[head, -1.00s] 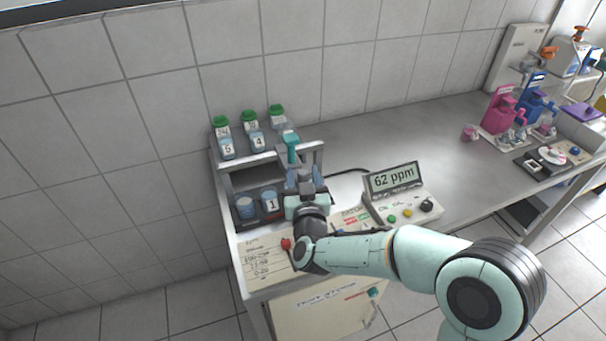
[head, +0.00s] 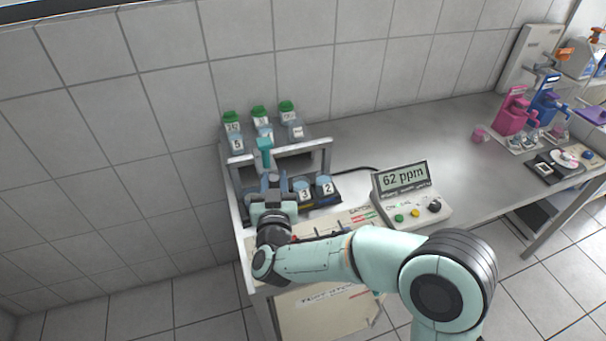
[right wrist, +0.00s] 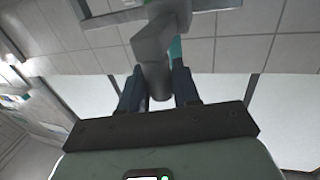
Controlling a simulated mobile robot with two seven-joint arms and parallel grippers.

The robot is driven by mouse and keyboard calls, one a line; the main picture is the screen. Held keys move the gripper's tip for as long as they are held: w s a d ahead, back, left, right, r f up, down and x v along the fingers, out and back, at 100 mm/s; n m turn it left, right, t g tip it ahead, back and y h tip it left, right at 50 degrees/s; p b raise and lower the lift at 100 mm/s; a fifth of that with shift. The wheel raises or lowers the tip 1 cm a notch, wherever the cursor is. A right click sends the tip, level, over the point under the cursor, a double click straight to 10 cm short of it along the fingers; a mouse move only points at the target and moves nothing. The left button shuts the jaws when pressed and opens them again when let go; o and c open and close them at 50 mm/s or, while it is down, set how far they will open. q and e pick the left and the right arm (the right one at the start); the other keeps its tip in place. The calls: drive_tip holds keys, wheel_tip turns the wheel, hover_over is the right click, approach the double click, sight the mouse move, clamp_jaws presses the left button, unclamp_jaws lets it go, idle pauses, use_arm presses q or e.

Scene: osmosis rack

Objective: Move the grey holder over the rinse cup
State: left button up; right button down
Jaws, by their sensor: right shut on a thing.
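My right gripper (head: 271,182) is in front of the left part of the small rack. It is shut on the grey holder (right wrist: 153,45), which shows between the fingers in the right wrist view. A teal upright piece (head: 264,148) rises just above the gripper and also shows behind the holder in the right wrist view (right wrist: 175,48). Blue-topped cups marked 3 (head: 304,192) and 2 (head: 325,186) stand in the lower level, right of the gripper. The gripper hides the lower left cups. I cannot tell which cup is the rinse cup. My left gripper is out of view.
The rack's upper shelf (head: 318,145) holds several green-lidded jars (head: 259,112) and numbered cups. A meter reading 62 ppm (head: 404,178) stands to the right. Pink (head: 513,108) and blue stands are at the far right. The bench between is clear.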

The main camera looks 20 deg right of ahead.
drive_tip(key=a, duration=0.5)
drive_tip(key=shift+w+a, duration=0.1)
drive_tip(key=shift+a, duration=0.15)
drive_tip(key=c, duration=0.9)
unclamp_jaws()
drive_tip(key=shift+a, duration=0.15)
drive_tip(key=shift+c, duration=0.2)
drive_tip(key=b+v, duration=0.1)
drive_tip(key=v, duration=1.2)
drive_tip(key=shift+b, duration=0.3)
drive_tip(key=shift+s, duration=0.2)
